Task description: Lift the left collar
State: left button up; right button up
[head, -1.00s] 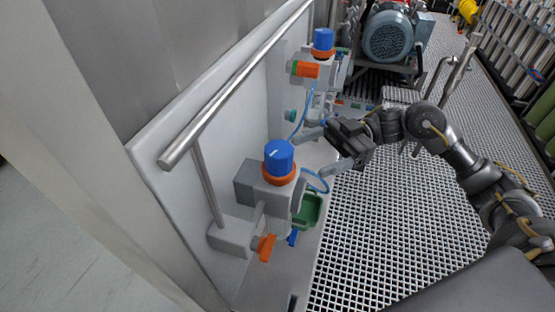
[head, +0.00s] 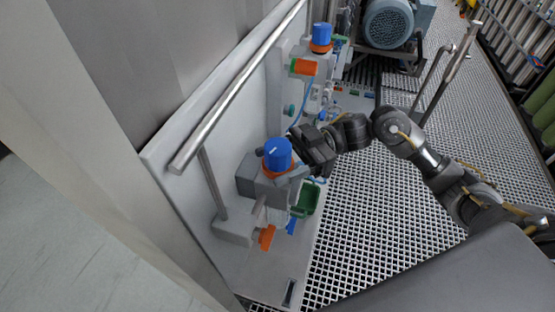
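The nearer vessel unit, on the left, has an orange collar (head: 268,172) under a blue cap (head: 277,154). The collar sits on the grey body, and its right side is partly covered. My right gripper (head: 287,163) has come in from the right, with its dark body close beside the cap. A grey finger shows at the collar's right side; the other finger is mostly hidden behind the cap. I cannot tell whether the fingers touch the collar or are closed on it. My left gripper is not in view.
A second unit with a blue cap (head: 321,34) and orange collar stands farther back. A metal rail (head: 240,88) runs along the white panel above the units. A green cup (head: 307,200) hangs at the nearer unit's right. The grating floor (head: 345,235) to the right is open.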

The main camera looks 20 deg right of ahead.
jog(key=c, duration=1)
jog(key=shift+r+p, duration=0.8)
jog(key=shift+w, duration=0.1)
jog(key=o, duration=1.4)
jog(key=shift+d+f, duration=0.1)
